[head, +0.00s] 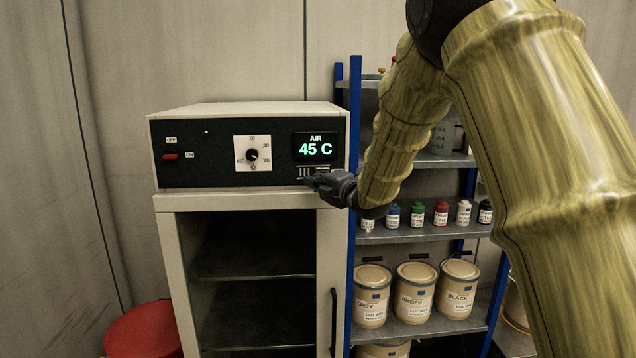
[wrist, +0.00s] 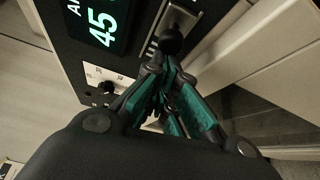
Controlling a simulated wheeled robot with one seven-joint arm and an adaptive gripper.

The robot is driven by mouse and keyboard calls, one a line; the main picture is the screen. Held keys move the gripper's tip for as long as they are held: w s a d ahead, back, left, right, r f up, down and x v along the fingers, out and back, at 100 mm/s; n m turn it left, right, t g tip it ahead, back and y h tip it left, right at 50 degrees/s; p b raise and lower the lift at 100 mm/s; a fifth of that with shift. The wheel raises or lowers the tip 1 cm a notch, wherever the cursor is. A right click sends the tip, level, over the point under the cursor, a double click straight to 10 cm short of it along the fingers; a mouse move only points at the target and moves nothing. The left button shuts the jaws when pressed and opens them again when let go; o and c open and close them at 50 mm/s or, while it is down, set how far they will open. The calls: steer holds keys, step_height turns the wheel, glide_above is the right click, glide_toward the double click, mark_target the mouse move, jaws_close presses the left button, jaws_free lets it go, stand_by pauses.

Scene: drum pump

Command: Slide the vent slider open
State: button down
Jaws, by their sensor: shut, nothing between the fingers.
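The vent slider is a small metal plate with dark slots (head: 307,171), under the green "AIR 45 C" display (head: 315,147) on the oven's dark front panel. In the wrist view the slider's metal plate (wrist: 180,20) carries a round dark knob (wrist: 171,40). My gripper (head: 320,182) is at the lower right of the panel and covers part of the slider. In the wrist view my gripper (wrist: 166,66) is shut and empty, with its fingertips right by the knob. I cannot tell whether they touch it.
A dial (head: 252,154) and a red switch (head: 171,156) sit left on the panel. The open-fronted cabinet (head: 335,230) is below. A blue-framed shelf (head: 420,232) with small bottles and paint cans stands right, behind my arm. A red round object (head: 143,332) is at lower left.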

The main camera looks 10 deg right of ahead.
steer(key=a+f+b, duration=0.1)
steer(key=a+b, duration=0.2)
steer(key=a, duration=0.1)
steer(key=b+v, duration=0.3)
steer(key=v, duration=0.7)
steer(key=shift+r, duration=0.25)
steer(key=shift+s, duration=0.1)
